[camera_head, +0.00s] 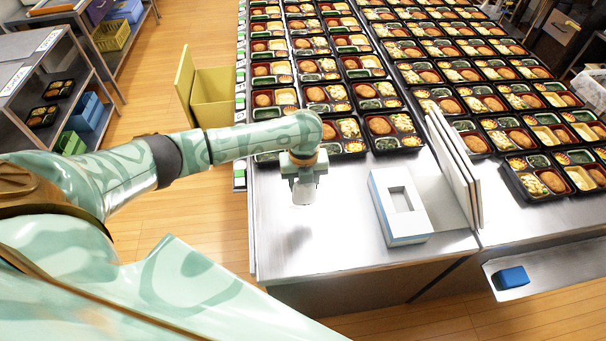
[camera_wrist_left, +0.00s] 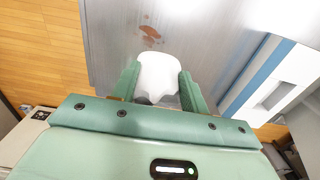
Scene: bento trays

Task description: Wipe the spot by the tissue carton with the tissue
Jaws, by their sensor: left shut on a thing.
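My left gripper (camera_head: 304,186) is shut on a white tissue (camera_head: 305,192) above the steel table. In the left wrist view the tissue (camera_wrist_left: 158,76) sits between the two green fingers (camera_wrist_left: 158,88). A reddish-brown spot (camera_wrist_left: 151,33) lies on the table just beyond the tissue in that view; the gap between them in height is hard to tell. The tissue carton (camera_head: 399,205), white with a blue side and an opening on top, stands to the right of the gripper. It also shows at the right of the left wrist view (camera_wrist_left: 268,85). My right gripper is not in view.
Rows of filled bento trays (camera_head: 379,124) cover the table behind the gripper. White upright panels (camera_head: 455,165) stand right of the carton. A yellow bin (camera_head: 212,95) is on the floor at the left. A blue block (camera_head: 512,278) lies on a lower shelf.

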